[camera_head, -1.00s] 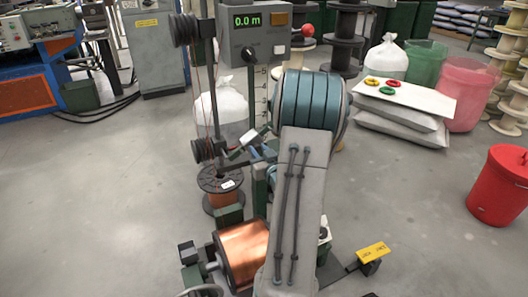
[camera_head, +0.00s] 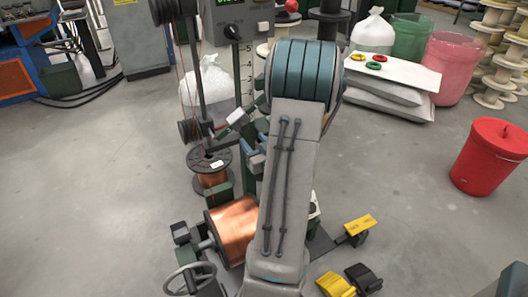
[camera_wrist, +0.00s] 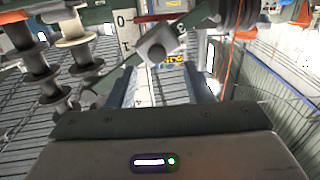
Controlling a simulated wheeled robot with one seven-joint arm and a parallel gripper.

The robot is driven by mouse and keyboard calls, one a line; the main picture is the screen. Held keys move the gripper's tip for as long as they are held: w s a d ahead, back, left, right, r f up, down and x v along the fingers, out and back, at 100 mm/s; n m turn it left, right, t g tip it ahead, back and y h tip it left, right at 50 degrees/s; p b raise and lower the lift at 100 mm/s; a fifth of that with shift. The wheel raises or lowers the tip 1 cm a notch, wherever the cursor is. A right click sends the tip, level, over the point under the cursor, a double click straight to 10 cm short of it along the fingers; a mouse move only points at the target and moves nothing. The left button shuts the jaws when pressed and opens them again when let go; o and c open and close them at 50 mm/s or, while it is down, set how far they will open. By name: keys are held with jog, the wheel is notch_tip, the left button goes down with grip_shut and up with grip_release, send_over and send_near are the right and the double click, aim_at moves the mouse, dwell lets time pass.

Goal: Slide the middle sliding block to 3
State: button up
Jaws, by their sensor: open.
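A pale upright scale (camera_head: 246,80) with black numbers stands left of my arm in the head view. In the wrist view, the scale (camera_wrist: 126,32) shows 0, 1 and, lower down, 4. A grey piece (camera_head: 237,117) shows beside the scale in the head view. My gripper (camera_wrist: 165,88) is open, its blue-grey fingers on either side of the scale, below the knob in the wrist picture. My arm hides much of it in the head view.
A copper spool (camera_head: 232,228) lies low beside my arm, and another spool (camera_head: 209,167) stands behind it. A black pulley (camera_head: 193,130) with wire is left of the scale. Open floor lies left.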

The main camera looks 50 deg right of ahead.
jog(key=p+v, duration=0.7)
jog(key=p, duration=0.3)
jog(key=shift+s+a, duration=0.1)
jog(key=shift+a, duration=0.05)
jog(key=shift+p, duration=0.3)
